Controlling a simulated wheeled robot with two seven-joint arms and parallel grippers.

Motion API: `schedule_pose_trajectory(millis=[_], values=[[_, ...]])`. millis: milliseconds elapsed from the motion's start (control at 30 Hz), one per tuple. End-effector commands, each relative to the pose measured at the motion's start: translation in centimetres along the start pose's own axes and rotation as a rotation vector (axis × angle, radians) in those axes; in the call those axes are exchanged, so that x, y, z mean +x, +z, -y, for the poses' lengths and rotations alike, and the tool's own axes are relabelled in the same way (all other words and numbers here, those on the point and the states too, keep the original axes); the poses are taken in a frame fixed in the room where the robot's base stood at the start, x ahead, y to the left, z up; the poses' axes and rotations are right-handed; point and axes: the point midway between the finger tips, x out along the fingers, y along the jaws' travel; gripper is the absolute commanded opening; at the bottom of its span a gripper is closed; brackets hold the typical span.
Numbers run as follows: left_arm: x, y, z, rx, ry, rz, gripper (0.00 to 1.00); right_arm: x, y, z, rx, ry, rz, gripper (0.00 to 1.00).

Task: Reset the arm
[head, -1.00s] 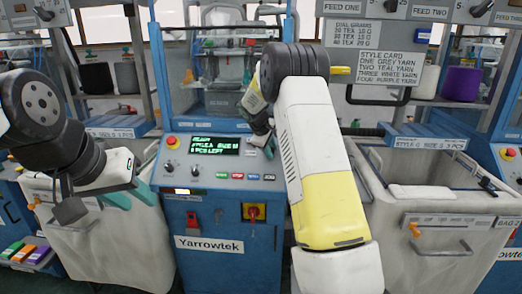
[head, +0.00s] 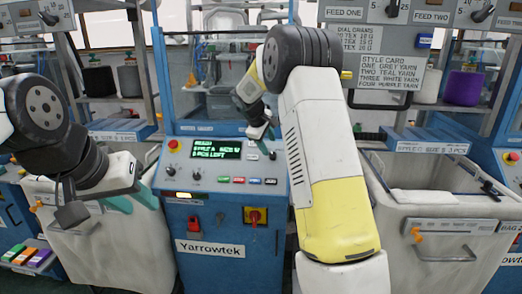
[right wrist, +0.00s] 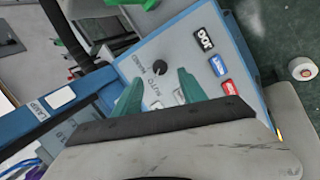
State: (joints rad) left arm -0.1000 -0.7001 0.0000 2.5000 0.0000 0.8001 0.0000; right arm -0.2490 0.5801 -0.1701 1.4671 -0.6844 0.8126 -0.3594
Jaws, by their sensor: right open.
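My right arm reaches across the head view to the blue control panel (head: 230,182). My right gripper (head: 262,133) is at the panel's upper right, mostly seen from behind. In the right wrist view its two teal fingers (right wrist: 160,92) are spread with nothing between them. A black selector knob (right wrist: 158,70) marked AUTO and HAND shows beyond the fingertips, apart from them as far as I can tell. My left gripper (head: 130,198) hangs over the left cream bin (head: 110,245), its teal fingers seeming apart and empty.
A red stop button (head: 174,145) and a green-text screen (head: 217,150) are on the panel. A red-and-yellow switch (head: 255,215) is below. Another cream bin (head: 425,215) stands right. Yarn cones, including a purple one (head: 463,85), stand on the rear shelf.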

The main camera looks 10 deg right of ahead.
Motion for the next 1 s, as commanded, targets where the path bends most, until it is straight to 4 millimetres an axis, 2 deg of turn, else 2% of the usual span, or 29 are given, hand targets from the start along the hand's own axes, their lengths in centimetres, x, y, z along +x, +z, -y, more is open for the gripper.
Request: schedule_pose_trajectory(millis=[100, 433, 533, 667, 767, 1000], values=[[0.0, 0.0, 0.0, 0.000, 0.000, 0.000, 0.36, -0.8, 0.0, 0.1, -0.001, -0.001, 0.000, 0.49], [0.0, 0.0, 0.0, 0.000, 0.000, 0.000, 0.36, -1.1, 0.1, 0.0, 0.002, -0.001, 0.000, 0.49], [0.0, 0.0, 0.0, 0.000, 0.000, 0.000, 0.36, -2.2, 0.9, 0.1, 0.033, -0.014, -0.012, 0.49], [0.0, 0.0, 0.0, 0.000, 0.000, 0.000, 0.36, -5.8, 3.7, 0.8, 0.137, -0.061, -0.053, 0.49], [0.0, 0.0, 0.0, 0.000, 0.000, 0.000, 0.36, -9.7, 6.7, 2.3, 0.249, -0.116, -0.097, 0.49], [0.0, 0.0, 0.0, 0.000, 0.000, 0.000, 0.36, -17.9, 13.7, 8.3, 0.508, -0.250, -0.200, 0.49]])
